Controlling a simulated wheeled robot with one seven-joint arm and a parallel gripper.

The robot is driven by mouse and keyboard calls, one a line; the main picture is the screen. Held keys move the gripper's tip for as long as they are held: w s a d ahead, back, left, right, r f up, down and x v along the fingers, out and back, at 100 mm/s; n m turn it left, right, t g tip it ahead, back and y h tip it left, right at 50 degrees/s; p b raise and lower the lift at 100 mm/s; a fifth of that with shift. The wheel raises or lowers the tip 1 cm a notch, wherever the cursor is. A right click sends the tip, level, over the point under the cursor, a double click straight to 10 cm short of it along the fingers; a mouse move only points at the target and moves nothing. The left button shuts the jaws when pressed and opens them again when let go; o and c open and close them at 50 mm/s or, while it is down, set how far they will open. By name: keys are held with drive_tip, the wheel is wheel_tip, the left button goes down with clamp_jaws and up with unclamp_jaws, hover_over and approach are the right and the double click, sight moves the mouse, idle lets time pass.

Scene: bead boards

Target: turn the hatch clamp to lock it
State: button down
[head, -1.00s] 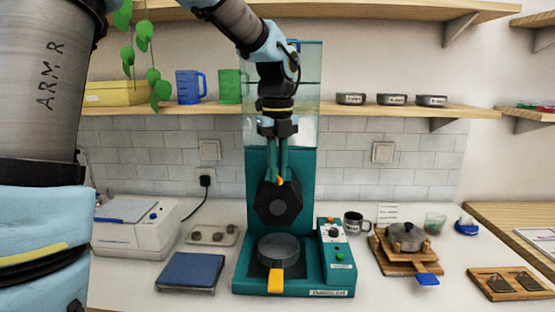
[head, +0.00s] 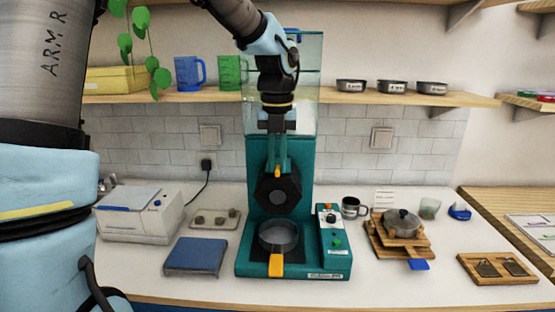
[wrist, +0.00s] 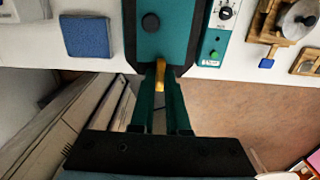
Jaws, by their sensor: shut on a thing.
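The hatch clamp is a small orange-yellow tab (head: 277,172) at the top of a dark hexagonal hatch (head: 278,192) on the front of the teal machine (head: 252,160). My gripper (head: 277,170) comes down from above with its two teal fingers on either side of the tab, shut on it. In the wrist view the clamp (wrist: 160,77) shows as a yellow strip between the fingertips of my gripper (wrist: 161,85). The fingers hide part of the clamp.
Below the hatch is a round grey pan (head: 278,237) with an orange handle tab. A control panel (head: 332,235) stands to its right. A blue pad (head: 195,256) lies left of the machine. A shelf (head: 420,98) with small tins runs behind the arm.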

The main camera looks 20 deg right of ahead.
sight(277, 168)
drive_tip(key=c, duration=0.9)
unclamp_jaws()
drive_tip(key=shift+r, duration=0.1)
wheel_tip(277, 168, up, 11)
drive_tip(key=b, duration=0.2)
drive_tip(key=shift+f+b, duration=0.2)
drive_tip(key=shift+b, duration=0.15)
drive_tip(key=w+a+f+n+b, duration=0.1)
drive_tip(key=w+a+f+n, duration=0.2)
drive_tip(key=a+f+n, duration=1.55)
drive_tip(key=s+a+f+n, duration=0.2)
drive_tip(key=a+n, duration=0.4)
drive_tip(key=n, duration=0.5)
drive_tip(key=s+a+f+n+t+b, duration=0.1)
drive_tip(key=s+a+f+n, duration=0.2)
drive_tip(key=n, duration=0.7)
drive_tip(key=s+a, duration=0.2)
drive_tip(key=shift+a+f+n+t, duration=0.3)
drive_tip(key=shift+a+f+n, duration=0.05)
